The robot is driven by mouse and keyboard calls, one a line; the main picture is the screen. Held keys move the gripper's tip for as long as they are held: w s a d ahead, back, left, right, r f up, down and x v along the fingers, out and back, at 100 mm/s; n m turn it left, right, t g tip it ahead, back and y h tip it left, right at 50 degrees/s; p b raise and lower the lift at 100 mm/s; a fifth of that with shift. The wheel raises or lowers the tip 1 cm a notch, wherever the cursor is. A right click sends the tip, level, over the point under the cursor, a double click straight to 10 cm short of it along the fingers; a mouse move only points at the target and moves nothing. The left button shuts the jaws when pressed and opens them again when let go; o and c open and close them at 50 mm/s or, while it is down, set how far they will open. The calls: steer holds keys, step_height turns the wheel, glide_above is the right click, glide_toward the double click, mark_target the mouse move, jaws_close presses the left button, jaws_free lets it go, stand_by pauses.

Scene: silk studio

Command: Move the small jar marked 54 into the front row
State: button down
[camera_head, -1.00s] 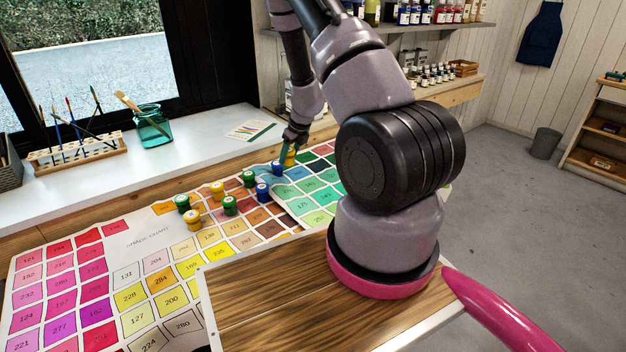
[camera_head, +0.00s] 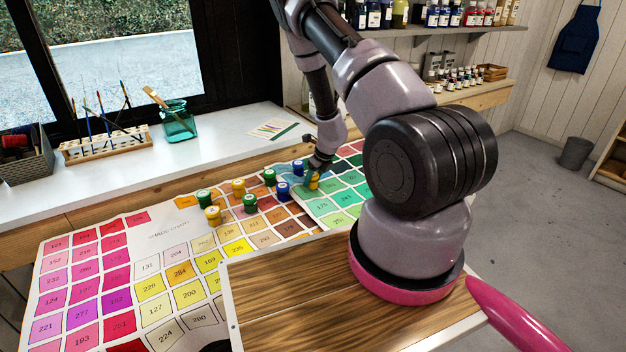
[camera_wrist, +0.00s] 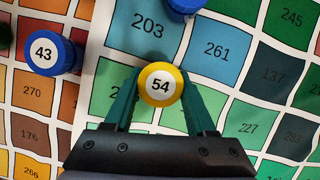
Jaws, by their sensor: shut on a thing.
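The small yellow jar marked 54 (camera_wrist: 160,86) is between the two green fingers of my gripper (camera_wrist: 162,92), with its numbered lid facing the wrist camera. My gripper is shut on it. In the head view the yellow jar (camera_head: 313,182) is just right of the front row's right-hand blue jar (camera_head: 283,191), apart from it. That blue jar, marked 43 (camera_wrist: 43,53), is left of jar 54 in the wrist view. The front row also has a green jar (camera_head: 249,204) and a yellow jar (camera_head: 213,216). I cannot tell whether jar 54 touches the chart.
The back row holds a green jar (camera_head: 204,198), a yellow jar (camera_head: 238,188), a green jar (camera_head: 269,177) and a blue jar (camera_head: 297,168). The shade chart (camera_head: 165,240) lies under them. A brush rack (camera_head: 105,146) and a teal glass (camera_head: 177,126) stand on the sill behind.

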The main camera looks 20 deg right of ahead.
steer(key=shift+c, duration=1.1)
jaws_free()
steer(key=shift+f, duration=0.15)
steer(key=v, duration=1.3)
steer(key=s+a+r+n+y, duration=0.1)
steer(key=a+r+n, duration=0.3)
steer(key=r, duration=0.5)
steer(key=s+a+r+n+t+y, duration=0.15)
steer(key=a+r+n, duration=0.25)
steer(key=r, duration=0.4)
steer(key=s+a+r+n+y, duration=0.15)
steer(key=a+r+n, duration=0.25)
steer(key=r, duration=0.5)
steer(key=s+r+n+h, duration=0.2)
steer(key=s+r+n, duration=0.5)
steer(key=s, duration=0.4)
steer(key=s+r+n+t+h, duration=0.1)
steer(key=s+r+n, duration=0.7)
steer(key=s, duration=0.3)
steer(key=shift+n+h, duration=0.3)
steer(key=shift+h, duration=0.1)
